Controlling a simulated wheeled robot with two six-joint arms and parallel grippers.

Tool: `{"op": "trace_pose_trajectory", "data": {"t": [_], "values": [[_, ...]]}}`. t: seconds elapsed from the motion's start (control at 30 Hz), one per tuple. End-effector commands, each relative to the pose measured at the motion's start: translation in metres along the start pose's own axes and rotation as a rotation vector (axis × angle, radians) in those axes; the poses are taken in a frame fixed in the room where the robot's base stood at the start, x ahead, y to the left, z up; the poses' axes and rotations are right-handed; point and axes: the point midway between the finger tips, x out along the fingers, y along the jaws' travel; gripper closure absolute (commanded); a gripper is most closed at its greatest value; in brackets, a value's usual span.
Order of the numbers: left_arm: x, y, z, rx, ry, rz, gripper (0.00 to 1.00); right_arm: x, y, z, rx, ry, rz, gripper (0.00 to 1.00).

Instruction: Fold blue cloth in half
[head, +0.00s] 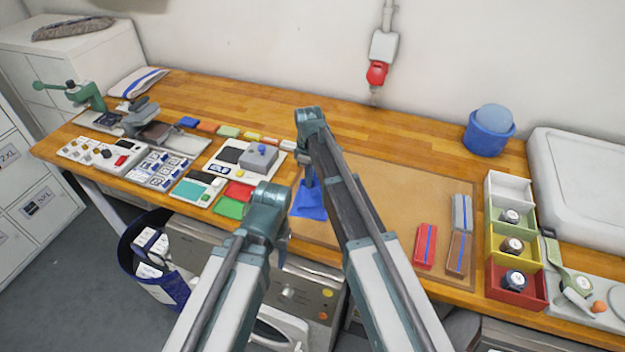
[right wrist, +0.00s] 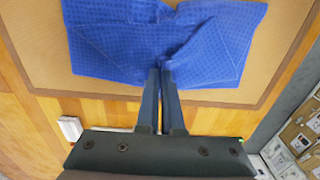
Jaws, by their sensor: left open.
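The blue cloth (head: 309,207) lies on the brown mat, mostly hidden behind my right arm in the head view. In the right wrist view the waffle-textured cloth (right wrist: 110,45) is spread on the mat, with creases and a bunched spot at my fingertips. My right gripper (right wrist: 166,70) has its fingers close together, pinching the cloth near its edge; it also shows in the head view (head: 308,184). My left gripper (head: 283,245) is open, lower and nearer the table's front edge, apart from the cloth. Its fingertips are mostly hidden behind its wrist.
The brown mat (head: 385,200) is bare around the cloth, with a red block (head: 425,246) and other striped blocks at its right. Coloured bins (head: 513,285) stand farther right. A blue bucket (head: 488,138) stands behind. Trays and coloured pads crowd the left of the bench.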

Motion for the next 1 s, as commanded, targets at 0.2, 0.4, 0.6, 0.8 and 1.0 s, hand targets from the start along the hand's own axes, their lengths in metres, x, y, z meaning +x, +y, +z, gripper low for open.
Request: {"op": "trace_pose_trajectory", "data": {"t": [0.2, 0.4, 0.6, 0.8, 1.0], "values": [[-0.0003, 0.0000, 0.0000, 0.000, 0.000, 0.000, 0.50, -0.0003, -0.0002, 0.0003, 0.000, 0.000, 0.000, 0.91], [-0.0003, 0.0000, 0.0000, 0.000, 0.000, 0.000, 0.50, -0.0003, -0.0001, 0.0004, 0.000, 0.000, 0.000, 0.67], [-0.0003, 0.0000, 0.0000, 0.000, 0.000, 0.000, 0.50, -0.0003, -0.0001, 0.0004, 0.000, 0.000, 0.000, 0.43], [-0.0003, 0.0000, 0.0000, 0.000, 0.000, 0.000, 0.50, -0.0003, 0.0000, 0.0004, 0.000, 0.000, 0.000, 0.19], [-0.0003, 0.0000, 0.0000, 0.000, 0.000, 0.000, 0.50, -0.0003, -0.0001, 0.0004, 0.000, 0.000, 0.000, 0.00]]}}
